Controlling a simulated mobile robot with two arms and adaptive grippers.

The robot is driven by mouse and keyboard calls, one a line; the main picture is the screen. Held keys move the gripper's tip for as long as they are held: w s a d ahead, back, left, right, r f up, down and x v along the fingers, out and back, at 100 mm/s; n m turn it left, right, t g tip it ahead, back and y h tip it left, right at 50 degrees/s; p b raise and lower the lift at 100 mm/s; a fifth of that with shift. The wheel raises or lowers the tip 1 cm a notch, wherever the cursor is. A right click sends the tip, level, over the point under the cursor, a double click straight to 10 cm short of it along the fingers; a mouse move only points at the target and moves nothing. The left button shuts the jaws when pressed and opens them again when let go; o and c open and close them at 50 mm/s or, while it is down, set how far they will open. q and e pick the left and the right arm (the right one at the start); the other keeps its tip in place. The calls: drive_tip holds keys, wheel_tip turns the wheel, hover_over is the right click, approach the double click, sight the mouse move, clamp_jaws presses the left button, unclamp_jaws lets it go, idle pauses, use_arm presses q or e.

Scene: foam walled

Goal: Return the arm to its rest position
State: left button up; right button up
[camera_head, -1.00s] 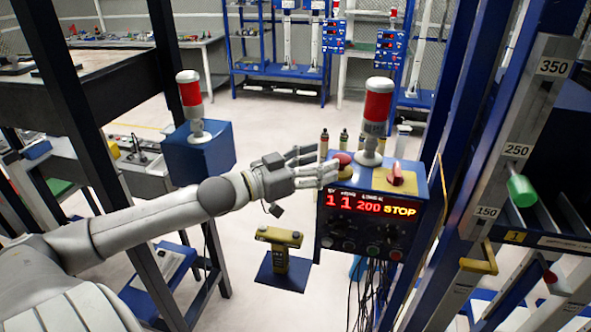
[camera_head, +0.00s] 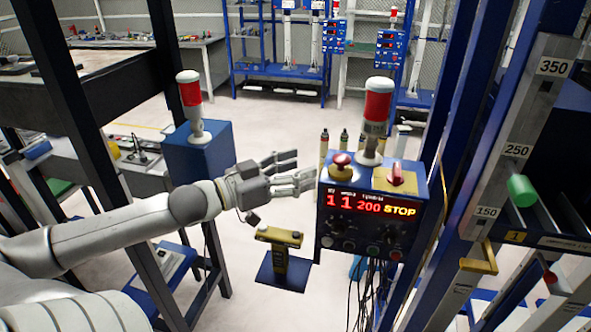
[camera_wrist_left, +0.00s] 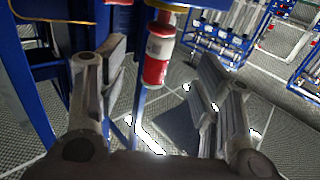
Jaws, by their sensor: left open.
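My left arm (camera_head: 110,231) comes in from the left in the head view. Its gripper (camera_head: 298,170) is open and empty, just left of the blue control box (camera_head: 330,233) and apart from the red knob (camera_head: 341,161) on the box top. In the left wrist view the two fingers (camera_wrist_left: 155,95) stand wide apart with nothing held between them. A red and white lamp (camera_wrist_left: 158,50) shows beyond them there. My right gripper is in neither view.
The box display (camera_head: 370,205) reads STOP, and a red lamp (camera_head: 378,104) stands on top. A second lamp on a blue box (camera_head: 200,150) is behind my arm. A yellow post (camera_head: 279,258) stands below the gripper. Dark uprights flank both sides.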

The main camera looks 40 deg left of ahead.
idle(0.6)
